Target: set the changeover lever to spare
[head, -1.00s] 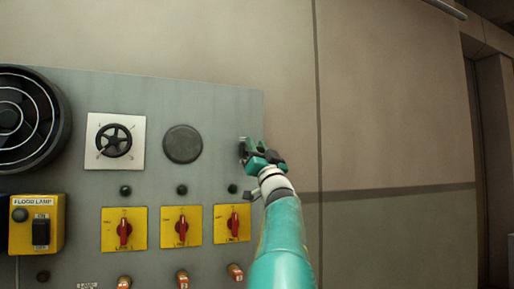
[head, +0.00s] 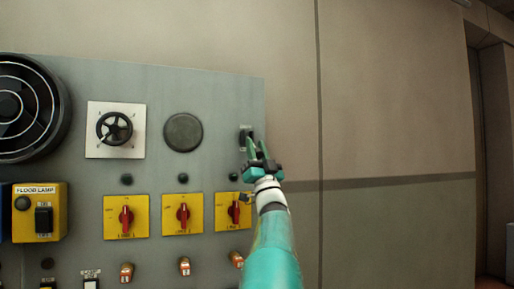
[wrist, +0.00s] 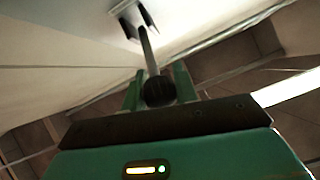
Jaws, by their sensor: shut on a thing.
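The changeover lever shows in the wrist view as a metal rod with a round black knob (wrist: 158,91), rising from a pale bracket on the panel. My gripper (wrist: 157,78) has its two green fingers on either side of the knob and is shut on it. In the head view the lever's dark mount (head: 245,134) is at the panel's upper right edge. My gripper (head: 258,149) reaches up to it there, and its fingers partly hide the lever. I cannot read the lever's position labels.
The grey panel (head: 220,105) also carries a black handwheel (head: 114,128), a round dark cover (head: 183,132), yellow plates with red rotary switches (head: 126,217) and a yellow flood lamp box (head: 40,212). Bare wall (head: 395,110) lies to the right.

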